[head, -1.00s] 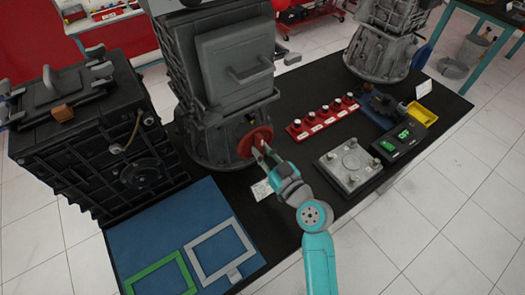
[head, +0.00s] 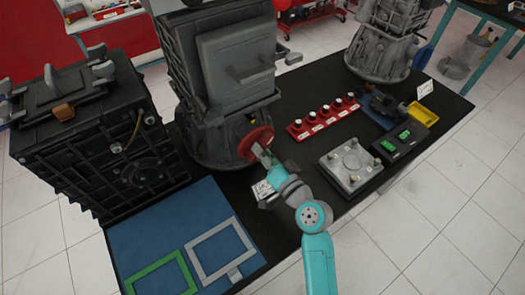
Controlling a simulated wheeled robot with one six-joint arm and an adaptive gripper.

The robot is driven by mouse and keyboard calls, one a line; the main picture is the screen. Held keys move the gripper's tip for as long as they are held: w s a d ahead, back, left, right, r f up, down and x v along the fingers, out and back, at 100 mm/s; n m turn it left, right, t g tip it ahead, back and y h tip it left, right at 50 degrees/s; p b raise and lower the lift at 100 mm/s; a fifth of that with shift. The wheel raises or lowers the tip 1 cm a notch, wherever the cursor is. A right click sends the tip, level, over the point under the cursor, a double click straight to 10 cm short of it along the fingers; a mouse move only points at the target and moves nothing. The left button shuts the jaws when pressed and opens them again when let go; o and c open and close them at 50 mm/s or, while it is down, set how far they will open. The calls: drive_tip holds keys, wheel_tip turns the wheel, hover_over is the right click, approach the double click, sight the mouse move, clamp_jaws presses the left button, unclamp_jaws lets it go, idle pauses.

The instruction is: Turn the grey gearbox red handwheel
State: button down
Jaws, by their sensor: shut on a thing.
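The red handwheel (head: 256,142) is on the lower front of the grey gearbox (head: 222,85), which stands upright at the middle of the black table. My gripper (head: 262,152) is at the wheel's lower right rim, with its fingers shut on the handwheel. The fingertips are small in the picture and partly hide the rim. My wrist is rolled, with the gripper body below and right of the wheel.
A dark gearbox (head: 85,135) stands close on the left. A red strip with several knobs (head: 323,119), a grey plate with posts (head: 351,165) and a black box with green switches (head: 404,139) lie to the right. A blue mat (head: 150,222) with green and grey frames is at front left.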

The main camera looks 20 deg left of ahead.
drive_tip(key=m, duration=1.1)
drive_tip(key=shift+r+m, duration=0.25)
drive_tip(key=shift+m, duration=0.05)
idle(0.4)
drive_tip(key=c, duration=1.1)
unclamp_jaws()
drive_tip(key=shift+s+d, duration=0.1)
drive_tip(key=v, duration=1.1)
drive_tip(key=shift+s+d, duration=0.25)
drive_tip(key=shift+s, duration=0.05)
